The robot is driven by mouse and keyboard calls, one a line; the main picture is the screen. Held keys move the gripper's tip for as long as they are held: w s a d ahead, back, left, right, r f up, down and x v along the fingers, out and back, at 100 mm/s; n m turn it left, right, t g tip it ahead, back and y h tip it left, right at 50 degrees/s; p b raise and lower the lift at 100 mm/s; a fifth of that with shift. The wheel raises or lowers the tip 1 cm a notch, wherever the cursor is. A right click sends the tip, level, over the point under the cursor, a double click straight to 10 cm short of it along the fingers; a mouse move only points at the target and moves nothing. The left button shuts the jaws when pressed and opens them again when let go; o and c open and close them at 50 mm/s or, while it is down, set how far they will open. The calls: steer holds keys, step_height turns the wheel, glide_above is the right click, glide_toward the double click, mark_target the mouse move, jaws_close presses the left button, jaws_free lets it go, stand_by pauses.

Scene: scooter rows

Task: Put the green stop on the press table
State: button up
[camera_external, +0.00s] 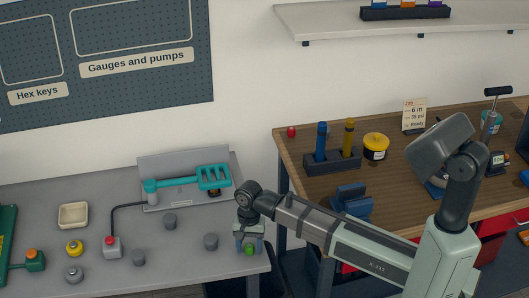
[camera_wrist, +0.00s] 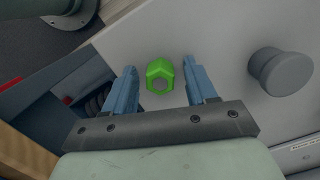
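The green stop (camera_external: 249,249), a small bright green hexagonal piece, is at the right end of the grey table (camera_external: 190,275). In the wrist view the green stop (camera_wrist: 160,70) shows a grey round centre. My gripper (camera_external: 249,238) points down over it. In the wrist view the blue fingers of my gripper (camera_wrist: 160,68) are spread, one on each side of the stop, with a visible gap on both sides. I cannot tell how far the fingertips are above the tabletop. A teal press-like tool (camera_external: 190,183) lies on a grey plate with an upright back panel; I cannot tell which surface is the press table.
A cluttered wooden bench (camera_external: 310,180) is right.

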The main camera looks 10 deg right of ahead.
step_height(320, 180, up, 12)
steer(key=w, duration=0.1)
steer(key=shift+w+d, duration=0.15)
steer(key=shift+d, duration=0.05)
stand_by(0.7)
